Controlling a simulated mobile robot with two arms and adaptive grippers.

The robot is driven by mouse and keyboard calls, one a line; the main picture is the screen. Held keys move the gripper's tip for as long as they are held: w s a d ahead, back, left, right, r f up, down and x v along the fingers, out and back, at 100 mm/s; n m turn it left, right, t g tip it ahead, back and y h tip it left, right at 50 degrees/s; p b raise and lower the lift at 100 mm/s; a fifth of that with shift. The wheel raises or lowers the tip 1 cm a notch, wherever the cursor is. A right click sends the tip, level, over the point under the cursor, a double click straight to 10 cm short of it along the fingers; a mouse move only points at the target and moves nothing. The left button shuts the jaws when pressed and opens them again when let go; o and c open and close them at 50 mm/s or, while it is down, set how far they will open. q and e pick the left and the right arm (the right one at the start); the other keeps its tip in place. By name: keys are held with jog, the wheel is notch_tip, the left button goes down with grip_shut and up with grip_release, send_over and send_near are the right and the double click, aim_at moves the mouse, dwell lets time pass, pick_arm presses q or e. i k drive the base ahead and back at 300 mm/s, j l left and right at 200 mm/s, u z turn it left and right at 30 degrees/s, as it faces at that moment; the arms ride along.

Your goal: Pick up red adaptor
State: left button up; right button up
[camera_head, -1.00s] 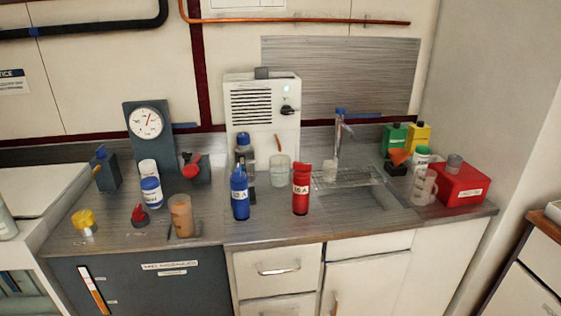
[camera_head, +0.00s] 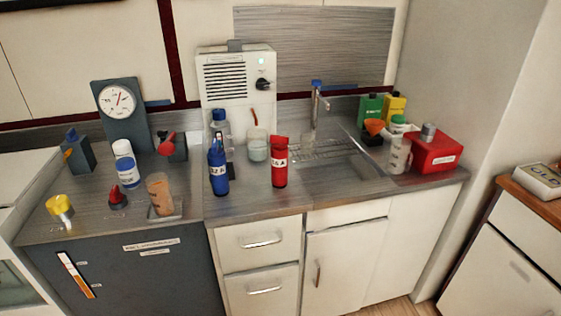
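I cannot tell for sure which thing is the red adaptor. A small red cone-shaped piece (camera_head: 118,198) stands on the left part of the grey counter, between a yellow-capped item (camera_head: 60,207) and a brown-filled beaker (camera_head: 160,195). A red knob-like piece (camera_head: 167,144) is on a dark block (camera_head: 178,148) farther back. A red bottle (camera_head: 280,163) stands near the middle front, and a red box (camera_head: 437,150) is at the right end. Neither of my grippers shows in the head view.
The sink tap (camera_head: 315,100) is right of centre. The counter front (camera_head: 260,207) is largely clear. A wooden-topped cabinet (camera_head: 530,202) is at the right.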

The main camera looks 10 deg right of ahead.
aim_at(279, 159)
jog(key=i+l, duration=0.9)
jog(key=k+j, duration=0.4)
jog(key=u, duration=0.05)
